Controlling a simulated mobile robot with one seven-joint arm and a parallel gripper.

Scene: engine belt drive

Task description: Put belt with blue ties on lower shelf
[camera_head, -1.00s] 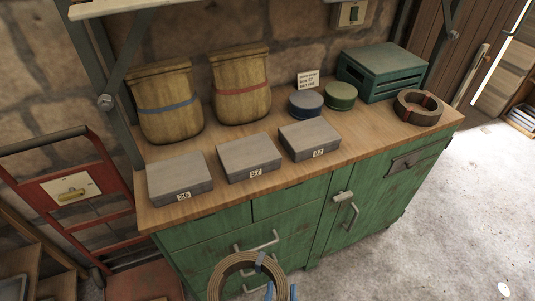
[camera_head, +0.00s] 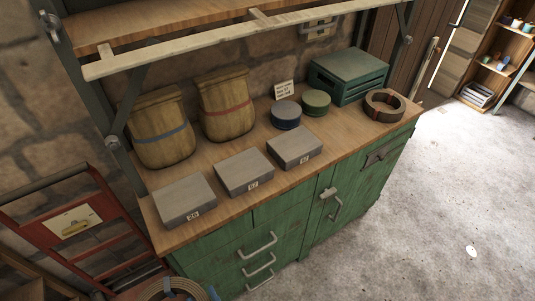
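The belt with blue ties (camera_head: 172,289) is a tan coiled ring at the bottom edge, left of centre, in front of the green cabinet. Only its upper part shows; a dark blue tie crosses it. The cut-off view does not show what holds it, and my gripper is not in view. A wooden shelf (camera_head: 170,25) with a pale front rail (camera_head: 215,40) runs above the workbench at the top. It is the only shelf visible over the bench, and I cannot tell whether it is the lower one. The visible part of its board looks bare.
The workbench (camera_head: 238,205) carries two sacks (camera_head: 160,135) (camera_head: 227,108), several grey boxes (camera_head: 243,172), two round tins (camera_head: 286,114) (camera_head: 316,102), a green crate (camera_head: 348,75) and a dark coil with red ties (camera_head: 384,105). A red hand truck (camera_head: 75,225) stands left. Floor at right is mostly clear.

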